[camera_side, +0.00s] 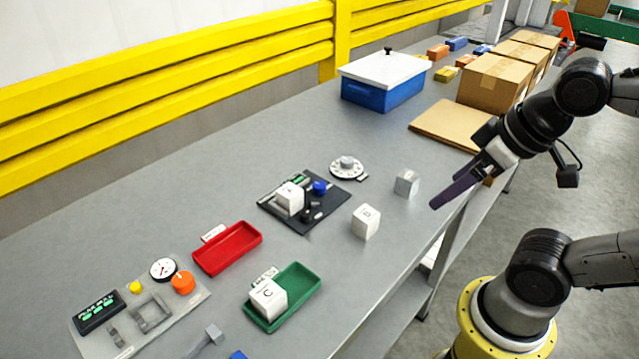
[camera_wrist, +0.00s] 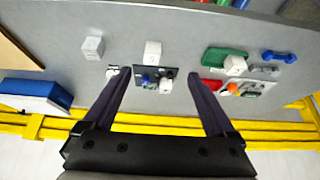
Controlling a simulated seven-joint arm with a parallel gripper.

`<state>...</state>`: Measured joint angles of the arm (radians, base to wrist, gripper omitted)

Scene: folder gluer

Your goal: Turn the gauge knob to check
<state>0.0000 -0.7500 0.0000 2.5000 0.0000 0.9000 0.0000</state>
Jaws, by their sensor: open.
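A grey panel (camera_side: 192,303) lies at the near left of the bench. It carries a round white gauge (camera_side: 163,269) with a needle, an orange knob (camera_side: 182,283), a yellow button (camera_side: 135,287) and a dark display (camera_side: 98,312) with green characters too small to read. In the wrist view the orange knob (camera_wrist: 233,88) and panel (camera_wrist: 258,87) are at the right, beyond the right finger. A separate grey dial (camera_side: 347,168) with a central knob lies mid-bench. My gripper (camera_side: 437,204) is open and empty above the bench's right edge, far from the panel.
A black fixture (camera_side: 328,204) holds a white block (camera_side: 289,198). Loose blocks (camera_side: 366,221) (camera_side: 407,183), a red tray (camera_side: 228,248) and a green tray (camera_side: 309,287) with block C (camera_side: 268,299) stand nearby. A blue box (camera_side: 384,93), cartons (camera_side: 494,80) and a yellow rail (camera_side: 180,85) are behind.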

